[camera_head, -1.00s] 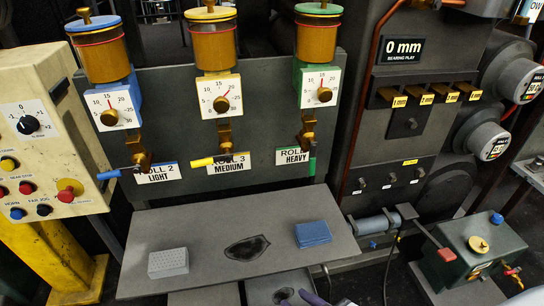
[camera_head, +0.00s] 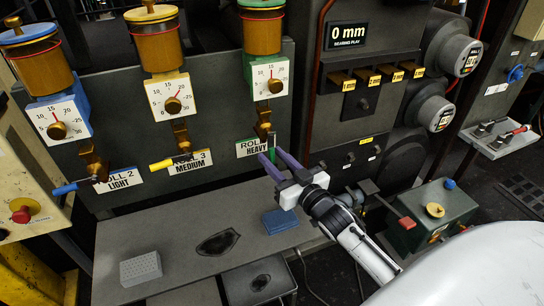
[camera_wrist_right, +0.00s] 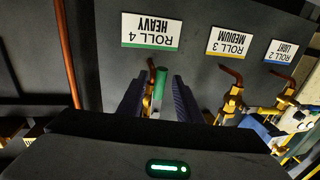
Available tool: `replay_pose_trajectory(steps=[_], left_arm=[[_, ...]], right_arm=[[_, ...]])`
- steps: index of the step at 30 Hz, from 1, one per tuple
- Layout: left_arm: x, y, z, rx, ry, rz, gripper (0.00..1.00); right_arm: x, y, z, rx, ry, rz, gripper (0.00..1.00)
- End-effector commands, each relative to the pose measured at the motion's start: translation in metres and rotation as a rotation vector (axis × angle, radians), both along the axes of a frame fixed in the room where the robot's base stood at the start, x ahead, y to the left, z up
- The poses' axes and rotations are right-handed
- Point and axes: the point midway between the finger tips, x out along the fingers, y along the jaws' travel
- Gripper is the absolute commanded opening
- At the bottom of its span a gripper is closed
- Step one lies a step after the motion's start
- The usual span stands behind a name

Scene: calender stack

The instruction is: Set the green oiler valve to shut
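The green oiler (camera_head: 265,72) is the rightmost of three on the dark panel, above the "ROLL 4 HEAVY" label (camera_wrist_right: 151,31). Its green valve lever (camera_wrist_right: 158,88) hangs downward below the brass valve, partly hidden by my gripper in the head view. My right gripper (camera_head: 271,154) is at this lever, with one purple finger on each side. In the right wrist view the lever stands between the fingers with a gap on both sides, so the gripper is open around it. My left gripper is not in view.
The yellow lever (camera_head: 162,164) and blue lever (camera_head: 65,189) point left on the neighbouring oilers. A grey shelf (camera_head: 180,215) below carries a blue block (camera_head: 280,221) and a grey perforated block (camera_head: 140,268). A green box (camera_head: 430,215) stands to the right.

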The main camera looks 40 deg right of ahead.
Motion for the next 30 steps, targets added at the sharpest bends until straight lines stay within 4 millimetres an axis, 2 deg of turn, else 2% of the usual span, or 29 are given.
replay_pose_trajectory(steps=[4, 12, 14, 18, 30], left_arm=[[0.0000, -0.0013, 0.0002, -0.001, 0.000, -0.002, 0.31], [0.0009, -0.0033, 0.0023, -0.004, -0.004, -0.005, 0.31], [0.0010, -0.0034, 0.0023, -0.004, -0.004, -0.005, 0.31], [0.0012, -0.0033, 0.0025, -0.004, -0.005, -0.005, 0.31], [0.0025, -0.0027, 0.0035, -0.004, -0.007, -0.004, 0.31]], right_arm=[[0.0105, -0.0002, 0.0000, -0.001, 0.001, 0.001, 0.32], [0.0119, -0.0003, -0.0003, 0.000, 0.002, 0.000, 0.32], [0.0119, -0.0002, -0.0003, 0.000, 0.002, 0.000, 0.25], [0.0117, -0.0002, -0.0004, 0.000, 0.002, 0.000, 0.01], [0.0119, 0.0011, -0.0003, 0.018, -0.003, 0.000, 0.00]])
